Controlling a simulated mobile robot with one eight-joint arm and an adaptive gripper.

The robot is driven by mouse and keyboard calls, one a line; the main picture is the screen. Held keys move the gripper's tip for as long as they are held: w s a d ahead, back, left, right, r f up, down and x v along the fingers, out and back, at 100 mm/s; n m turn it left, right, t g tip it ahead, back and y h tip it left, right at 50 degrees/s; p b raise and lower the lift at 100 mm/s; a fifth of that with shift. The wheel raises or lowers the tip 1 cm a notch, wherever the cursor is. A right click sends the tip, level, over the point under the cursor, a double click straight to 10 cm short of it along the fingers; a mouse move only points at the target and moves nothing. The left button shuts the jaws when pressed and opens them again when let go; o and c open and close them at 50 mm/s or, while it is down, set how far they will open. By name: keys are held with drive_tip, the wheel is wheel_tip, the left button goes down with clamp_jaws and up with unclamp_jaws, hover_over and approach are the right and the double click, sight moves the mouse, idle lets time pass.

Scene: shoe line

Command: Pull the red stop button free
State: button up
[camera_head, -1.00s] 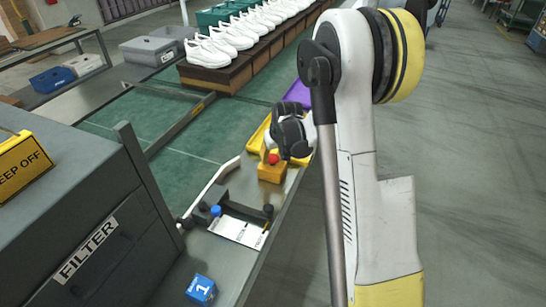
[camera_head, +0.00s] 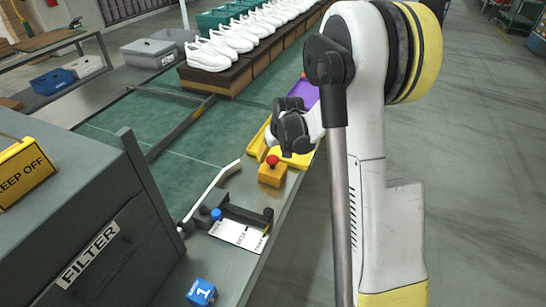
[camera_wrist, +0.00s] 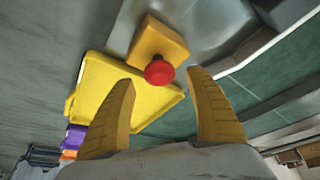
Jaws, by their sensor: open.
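The red stop button (camera_head: 272,161) sits on top of a small yellow box (camera_head: 271,175) at the edge of the grey ledge. In the wrist view the red button (camera_wrist: 159,72) on its yellow box (camera_wrist: 158,42) shows ahead, between and beyond the two yellow fingertips. My gripper (camera_wrist: 160,100) is open and empty, with the button apart from both fingers. In the head view my gripper (camera_head: 279,150) hangs above and just behind the button, by the yellow tray. My arm hides part of the ledge's right side.
A yellow tray (camera_wrist: 92,82) lies behind the button box, with a purple tray (camera_head: 303,93) beyond. A black fixture with a white card (camera_head: 239,234) and a blue cube (camera_head: 201,292) stand nearer. A pale curved rail (camera_head: 212,188) runs left of the box.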

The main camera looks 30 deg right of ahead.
drive_tip(key=v, duration=1)
drive_tip(key=shift+r, duration=0.2)
